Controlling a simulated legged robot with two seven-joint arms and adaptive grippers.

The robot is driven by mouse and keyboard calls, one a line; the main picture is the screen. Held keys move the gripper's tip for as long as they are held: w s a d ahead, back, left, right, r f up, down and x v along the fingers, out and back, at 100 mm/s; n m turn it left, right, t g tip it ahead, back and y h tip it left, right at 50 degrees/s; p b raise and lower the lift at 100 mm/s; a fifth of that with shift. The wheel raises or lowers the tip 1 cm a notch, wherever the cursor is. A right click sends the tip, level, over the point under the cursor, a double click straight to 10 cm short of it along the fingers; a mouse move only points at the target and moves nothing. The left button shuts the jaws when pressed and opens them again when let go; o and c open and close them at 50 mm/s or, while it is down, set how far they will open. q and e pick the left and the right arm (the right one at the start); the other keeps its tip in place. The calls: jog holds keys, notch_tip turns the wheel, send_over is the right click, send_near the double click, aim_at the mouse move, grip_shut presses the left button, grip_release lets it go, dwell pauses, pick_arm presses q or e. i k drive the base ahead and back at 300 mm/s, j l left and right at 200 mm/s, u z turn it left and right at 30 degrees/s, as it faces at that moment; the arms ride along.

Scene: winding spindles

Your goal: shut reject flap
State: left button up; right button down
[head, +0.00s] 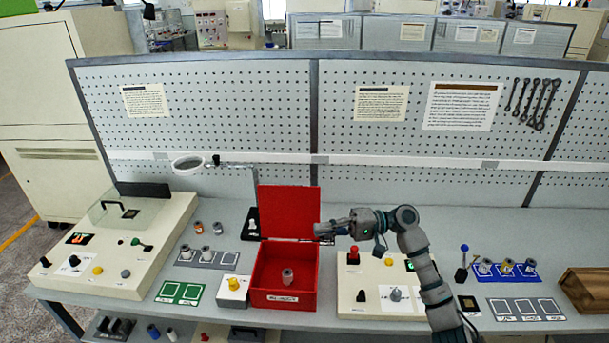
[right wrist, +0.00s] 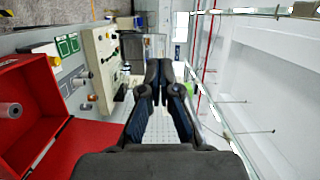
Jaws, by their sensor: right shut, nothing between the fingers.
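The red reject box (head: 283,299) stands on the bench. Its red flap (head: 289,212) is open and stands upright at the back edge. A grey spindle part (head: 287,276) is inside the box; it also shows in the right wrist view (right wrist: 10,110) within the red box (right wrist: 75,143). My right gripper (head: 322,229) is shut and empty at the right edge of the flap, pointing left. I cannot tell whether it touches the flap. In the right wrist view its fingers (right wrist: 158,68) are together. My left gripper is not in view.
A cream control panel (head: 379,283) with a red button (head: 353,256) lies under my right arm. A yellow-knobbed white box (head: 233,290) stands left of the red box. A magnifier lamp (head: 188,163) reaches out behind. A pegboard (head: 230,110) closes the back.

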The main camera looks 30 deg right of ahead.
aim_at(287, 211)
jog(key=i+l, duration=0.85)
jog(key=l, duration=0.15)
